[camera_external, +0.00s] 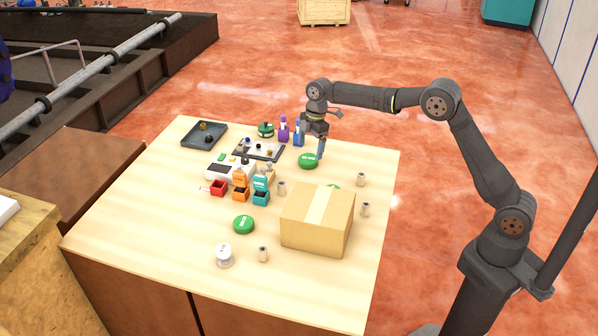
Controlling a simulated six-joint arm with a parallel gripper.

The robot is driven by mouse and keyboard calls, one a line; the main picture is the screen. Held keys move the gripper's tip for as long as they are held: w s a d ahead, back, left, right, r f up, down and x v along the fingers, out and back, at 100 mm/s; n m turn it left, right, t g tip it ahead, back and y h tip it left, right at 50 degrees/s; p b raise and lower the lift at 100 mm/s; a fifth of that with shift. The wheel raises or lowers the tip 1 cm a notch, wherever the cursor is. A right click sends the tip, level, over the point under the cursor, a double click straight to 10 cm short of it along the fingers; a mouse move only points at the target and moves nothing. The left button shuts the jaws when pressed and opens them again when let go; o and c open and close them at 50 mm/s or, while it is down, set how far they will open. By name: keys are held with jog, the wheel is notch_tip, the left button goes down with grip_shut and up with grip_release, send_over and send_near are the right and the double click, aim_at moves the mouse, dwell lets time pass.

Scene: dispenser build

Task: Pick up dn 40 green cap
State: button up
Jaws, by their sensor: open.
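Several round green caps lie on the wooden table. One green cap (308,161) with white lettering lies just below my gripper (314,146). Another green cap (243,224) lies nearer the front, left of the cardboard box. A third green cap (333,186) is mostly hidden behind the box. The lettering is too small to tell which one is DN 40. My gripper is open and points down, above the table at its back right, close to the first cap. I see nothing held in it, and I cannot tell its exact height.
The cardboard box (317,221) stands at the front right. Purple (284,130) and blue (298,133) bottles stand close left of my gripper. A dark tray (204,134), a white device (229,169) and small coloured bins crowd the left and middle. The front left table is clear.

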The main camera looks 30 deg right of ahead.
aim_at(309, 158)
jog(key=f, duration=0.5)
jog(key=shift+a, duration=0.3)
jog(key=shift+r, duration=0.1)
jog(key=c, duration=1.1)
jog(key=shift+o, duration=0.2)
jog(key=shift+r, duration=0.15)
